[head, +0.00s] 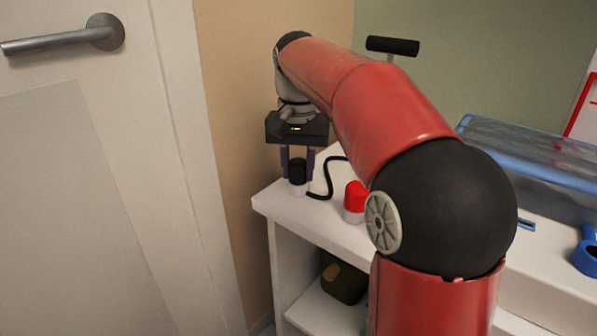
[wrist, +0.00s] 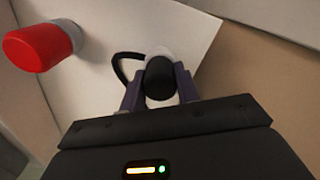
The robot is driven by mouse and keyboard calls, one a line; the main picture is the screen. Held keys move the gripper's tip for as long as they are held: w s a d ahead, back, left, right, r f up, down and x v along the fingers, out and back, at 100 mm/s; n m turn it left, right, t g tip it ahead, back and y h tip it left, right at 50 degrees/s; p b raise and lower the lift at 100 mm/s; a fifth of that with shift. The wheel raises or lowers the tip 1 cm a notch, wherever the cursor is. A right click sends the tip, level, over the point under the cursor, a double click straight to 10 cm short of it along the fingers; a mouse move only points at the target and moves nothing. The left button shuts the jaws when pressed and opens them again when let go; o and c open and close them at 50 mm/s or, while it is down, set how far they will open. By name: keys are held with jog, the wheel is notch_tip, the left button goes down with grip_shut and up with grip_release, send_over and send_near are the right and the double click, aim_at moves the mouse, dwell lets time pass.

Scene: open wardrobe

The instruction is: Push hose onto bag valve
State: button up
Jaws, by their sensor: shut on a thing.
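My gripper (head: 298,176) is shut on a small cylinder with a black top (head: 298,168) and a white base, at the left end of the white cabinet top. The wrist view shows this black top (wrist: 159,78) between my purple fingers. A thin black hose (head: 329,180) curves up from beside its base and passes behind my arm; the wrist view shows part of the hose (wrist: 122,68). Whether the hose joins the cylinder is unclear. A clear bag with blue edges (head: 535,150) lies at the right, apart from the gripper. I cannot make out its valve.
A red-capped white bottle (head: 356,196) stands right of the gripper. A black T-handle (head: 392,46) rises behind my arm. A blue ring-shaped thing (head: 588,258) is at the right edge. A dark green object (head: 343,284) sits on the shelf below. A wall and door (head: 90,170) are close on the left.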

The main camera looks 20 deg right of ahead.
jog(key=shift+r+p, duration=1.25)
jog(key=shift+p, duration=0.3)
dwell(1.1)
jog(key=shift+r+p, duration=2)
jog(key=shift+p, duration=0.15)
dwell(0.4)
